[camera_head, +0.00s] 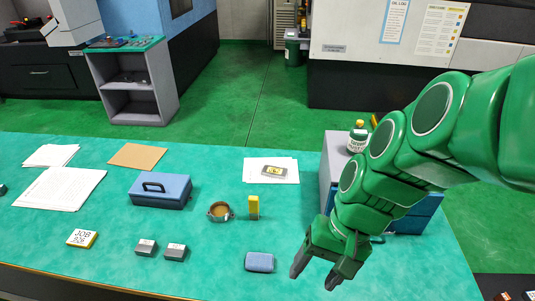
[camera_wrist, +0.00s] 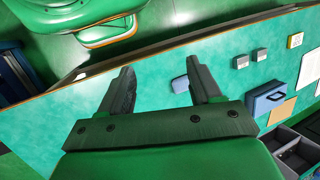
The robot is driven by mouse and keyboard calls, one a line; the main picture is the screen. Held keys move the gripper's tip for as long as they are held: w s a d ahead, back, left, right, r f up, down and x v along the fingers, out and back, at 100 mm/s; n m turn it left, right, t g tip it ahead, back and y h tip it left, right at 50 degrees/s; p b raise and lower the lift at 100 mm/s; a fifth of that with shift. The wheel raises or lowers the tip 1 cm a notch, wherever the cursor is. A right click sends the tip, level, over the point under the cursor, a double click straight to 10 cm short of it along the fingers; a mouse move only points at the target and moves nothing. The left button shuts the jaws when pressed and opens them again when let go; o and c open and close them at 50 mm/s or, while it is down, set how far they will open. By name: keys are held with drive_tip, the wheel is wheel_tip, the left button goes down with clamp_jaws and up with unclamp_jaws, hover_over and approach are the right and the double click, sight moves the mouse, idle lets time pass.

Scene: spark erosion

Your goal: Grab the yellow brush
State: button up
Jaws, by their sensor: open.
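A small upright yellow object (camera_head: 253,207) stands on the green table right of a round tin; I cannot tell whether it is a brush. Another yellow piece (camera_head: 374,121) shows behind my arm near a white and green jar (camera_head: 357,138), mostly hidden. No clear brush shape shows. My gripper (camera_head: 314,272) is open and empty above the table's right front, below and right of the upright yellow object in the picture. In the wrist view its two dark fingers (camera_wrist: 160,72) are apart with nothing between them. The yellow object is not visible there.
A blue-grey block (camera_head: 259,263) lies left of my gripper. A cabinet (camera_head: 335,165) stands behind my arm.

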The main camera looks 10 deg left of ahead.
drive_tip(key=w+a+m+y, duration=0.3)
drive_tip(key=w+a+y, duration=0.2)
drive_tip(key=w+a, duration=0.45)
drive_tip(key=m+t+y, duration=0.5)
drive_tip(key=m, duration=0.7)
hover_over(250, 202)
drive_tip(key=s+d, duration=0.3)
drive_tip(key=s, duration=0.3)
wheel_tip(250, 202, down, 8)
drive_tip(key=shift+w+d+f+m+t+h, duration=0.2)
drive_tip(key=shift+w+f+m+t, duration=0.25)
drive_tip(key=shift+w+f+m, duration=1.1)
drive_tip(key=shift+w+d+f+m+t+h, duration=0.15)
drive_tip(key=shift+w+f+m+t+h, duration=0.45)
drive_tip(key=shift+f, duration=1.8)
drive_tip(key=shift+w+d+f+m+t, duration=0.15)
drive_tip(key=shift+w+f+m+t, duration=0.1)
drive_tip(key=shift+w+f+m, duration=1.35)
drive_tip(key=shift+s+a+f+n, duration=0.15)
drive_tip(key=shift+a+f+n, duration=0.05)
drive_tip(key=shift+a+f, duration=0.5)
drive_tip(key=shift+s+a+f+n, duration=0.1)
drive_tip(key=shift+a+f+n, duration=0.05)
drive_tip(key=shift+a+f, duration=0.55)
drive_tip(key=shift+x, duration=0.95)
drive_tip(key=shift+a+r, duration=0.1)
drive_tip(key=shift+r, duration=0.05)
drive_tip(key=shift+c, duration=0.3)
clamp_jaws()
